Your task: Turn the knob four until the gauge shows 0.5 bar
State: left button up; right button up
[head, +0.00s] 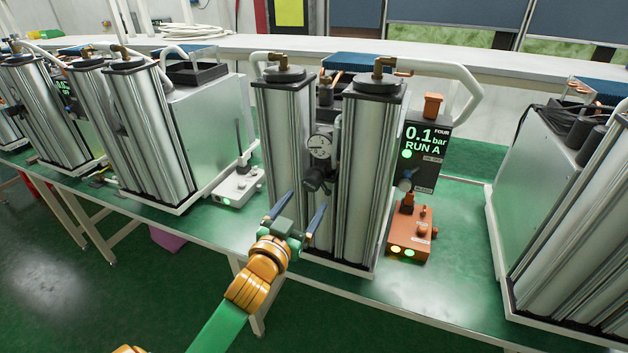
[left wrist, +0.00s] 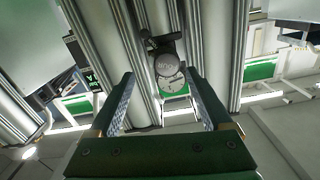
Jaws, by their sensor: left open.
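The unit labelled FOUR has two silver columns (head: 372,170). Its dark display (head: 425,148) reads 0.1 bar and RUN A. A round white gauge (head: 319,146) sits between the columns, and the black knob (head: 313,180) is just below it. My left gripper (head: 308,200) is open in front of the columns, a little below the knob, with its blue fingers pointing toward it. In the left wrist view, the knob's grey round face (left wrist: 165,65) lies ahead between the fingers, seemingly apart from them, with the gauge (left wrist: 172,84) partly behind it. My right gripper is not in view.
An orange box (head: 410,232) with lit lamps stands right of the columns. A white box (head: 237,187) with a green lamp stands at their left. Similar column units (head: 155,135) flank this one on the green-topped bench (head: 340,285). The space before the knob is clear.

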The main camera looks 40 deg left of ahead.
aim_at(310, 186)
pick_arm(q)
jog(key=w+a, duration=0.1)
jog(key=w, duration=0.1)
jog(key=w+a+p, duration=0.1)
jog(key=w+a, duration=0.1)
jog(key=w, duration=0.1)
jog(key=shift+w+r+p, duration=0.2)
jog(key=shift+w+p, duration=0.1)
jog(key=shift+w, duration=0.4)
jog(key=shift+w+d, duration=0.15)
jog(key=shift+d, duration=0.05)
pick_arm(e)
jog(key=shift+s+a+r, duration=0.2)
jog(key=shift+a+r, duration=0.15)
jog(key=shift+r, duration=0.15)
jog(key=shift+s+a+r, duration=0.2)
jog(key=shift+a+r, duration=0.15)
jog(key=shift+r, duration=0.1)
pick_arm(q)
jog(key=shift+s+a, duration=0.1)
jog(key=shift+s, duration=0.1)
jog(key=c, duration=0.6)
grip_shut()
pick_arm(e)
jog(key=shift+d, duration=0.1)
